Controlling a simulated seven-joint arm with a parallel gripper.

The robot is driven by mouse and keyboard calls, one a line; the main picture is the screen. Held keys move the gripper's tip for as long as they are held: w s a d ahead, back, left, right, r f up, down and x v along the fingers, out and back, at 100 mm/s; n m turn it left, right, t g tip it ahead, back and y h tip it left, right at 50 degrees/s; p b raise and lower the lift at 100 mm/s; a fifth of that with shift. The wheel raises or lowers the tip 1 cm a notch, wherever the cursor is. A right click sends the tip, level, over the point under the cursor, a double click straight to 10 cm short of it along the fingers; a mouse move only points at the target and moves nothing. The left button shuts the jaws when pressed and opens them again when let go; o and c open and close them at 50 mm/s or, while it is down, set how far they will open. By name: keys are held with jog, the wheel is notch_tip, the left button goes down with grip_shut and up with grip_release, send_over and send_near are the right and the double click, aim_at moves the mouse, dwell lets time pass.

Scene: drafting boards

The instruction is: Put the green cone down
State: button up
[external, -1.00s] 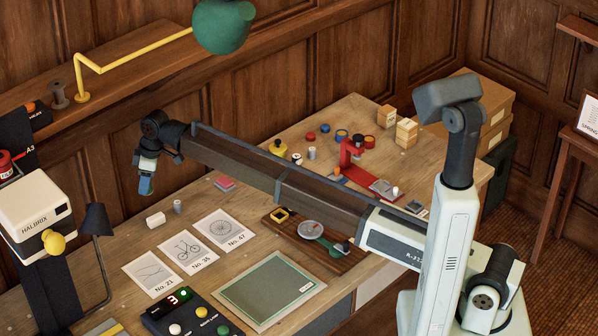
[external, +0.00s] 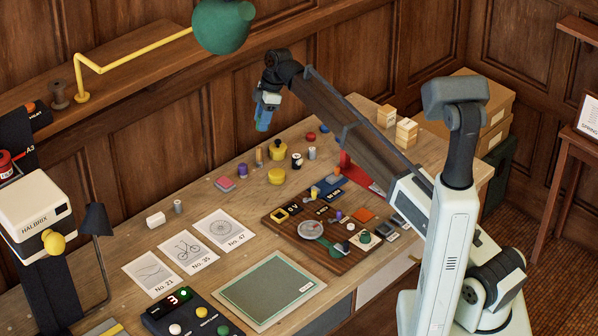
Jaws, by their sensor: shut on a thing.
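My gripper (external: 263,122) hangs in the air above the far side of the wooden desk, fingers pointing down. Its bluish fingers are shut, with a small greenish patch between them that fits the green cone; its shape is mostly hidden and too small to make out. The gripper is well clear of the desk top. A separate small dark green piece (external: 365,237) stands on a pale card on the brown board (external: 333,262) at the desk's right.
Below my gripper stand a yellow cylinder (external: 276,176), a purple piece (external: 243,169) and several small pots. Printed cards (external: 221,229) and a green mat (external: 268,288) lie nearer. A green lamp (external: 222,26) hangs above. Bare wood lies around the pink block (external: 224,184).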

jog(key=w+d+r+n, duration=0.1)
jog(key=w+d, duration=0.2)
jog(key=d, duration=1.1)
jog(key=w+d+r+n, duration=0.15)
jog(key=w+d, duration=0.25)
jog(key=d, duration=0.9)
jog(key=shift+g, duration=0.3)
jog(key=f, duration=1.7)
jog(key=shift+s+d+f, duration=0.1)
jog(key=shift+s+f, duration=0.1)
jog(key=shift+f, duration=0.05)
jog(key=shift+f, duration=0.5)
jog(key=o, duration=1)
jog(key=shift+o, duration=0.2)
jog(key=shift+r, duration=0.4)
jog(key=v, duration=1.2)
jog(key=shift+r, duration=0.2)
jog(key=shift+s, duration=0.1)
